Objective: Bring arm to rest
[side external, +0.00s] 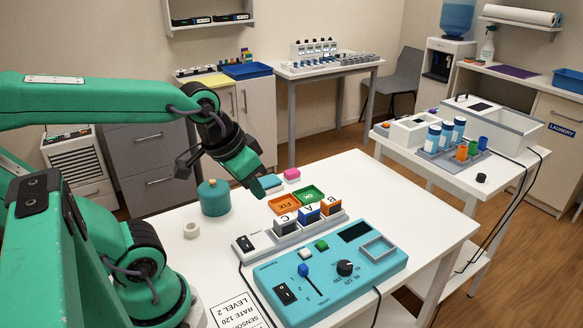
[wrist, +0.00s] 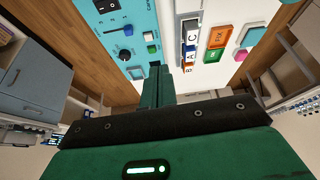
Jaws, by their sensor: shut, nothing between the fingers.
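My green arm (side external: 100,110) reaches in from the left in the side external view, with its end bent downward. My gripper (side external: 262,193) hangs above the white table, near its far left part, and holds nothing. In the wrist view its green fingers (wrist: 155,86) are together. The teal control box (side external: 330,272) lies on the table, nearer the camera and to the right of my gripper. It also shows in the wrist view (wrist: 140,30). The holder with blocks A, B and C (side external: 290,233) stands just behind the box.
Close to my gripper are a teal jar (side external: 214,197), orange FIX (side external: 283,204) and green OK (side external: 309,193) trays, and a pink block (side external: 292,174). A white ring (side external: 191,230) lies in front of the jar. A side table (side external: 460,165) with bottles stands right. The white table's right part is bare.

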